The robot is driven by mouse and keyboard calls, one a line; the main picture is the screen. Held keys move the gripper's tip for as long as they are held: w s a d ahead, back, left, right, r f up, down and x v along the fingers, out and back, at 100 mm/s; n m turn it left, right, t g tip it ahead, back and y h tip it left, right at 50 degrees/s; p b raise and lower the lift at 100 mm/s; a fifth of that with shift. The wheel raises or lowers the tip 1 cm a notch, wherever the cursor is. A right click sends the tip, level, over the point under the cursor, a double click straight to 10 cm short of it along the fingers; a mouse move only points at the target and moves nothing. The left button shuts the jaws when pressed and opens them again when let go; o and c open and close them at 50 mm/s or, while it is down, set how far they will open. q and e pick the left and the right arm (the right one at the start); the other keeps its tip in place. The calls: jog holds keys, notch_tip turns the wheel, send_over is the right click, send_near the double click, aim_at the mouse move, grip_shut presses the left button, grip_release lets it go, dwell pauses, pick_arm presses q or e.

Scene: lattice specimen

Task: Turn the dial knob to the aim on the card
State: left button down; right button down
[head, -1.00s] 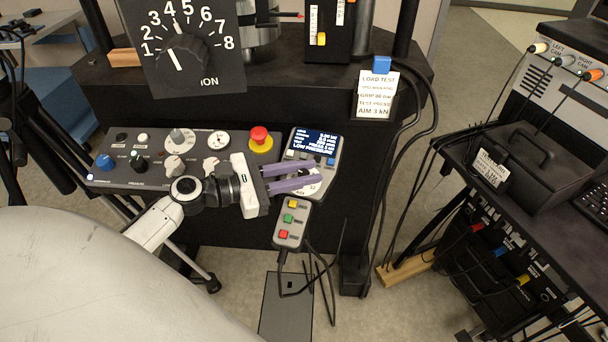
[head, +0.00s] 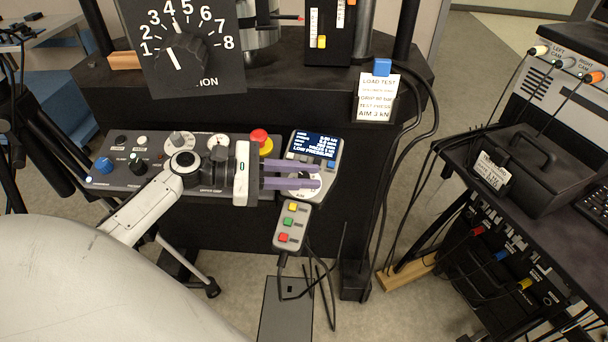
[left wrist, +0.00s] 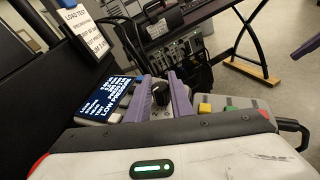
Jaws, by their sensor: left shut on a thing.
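My left gripper (head: 292,176) reaches across the console from the left. Its two purple fingers are shut on a small black dial knob (left wrist: 160,95) on the grey handset with a lit screen (head: 312,145). The fingers stand on either side of the knob in the left wrist view; in the head view they mostly cover it. The screen shows LOW PRESSURE; its smaller lines are hard to read. The white card (head: 376,98) under a blue clip reads LOAD TEST and AIM 3 kN. A purple finger-like piece (left wrist: 308,45), probably my right gripper, shows at the left wrist view's right edge.
A large dial plate (head: 150,75) numbered 1 to 8 with a black knob stands at the upper left. A red stop button (head: 259,137) sits beside my gripper. A pendant (head: 291,227) with coloured buttons is just below. Black cables hang right of the card.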

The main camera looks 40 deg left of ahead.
pick_arm(q)
jog(key=c, duration=1.6)
grip_release()
jog(key=shift+o, duration=0.2)
jog(key=v, duration=1)
jog(key=shift+a, duration=0.1)
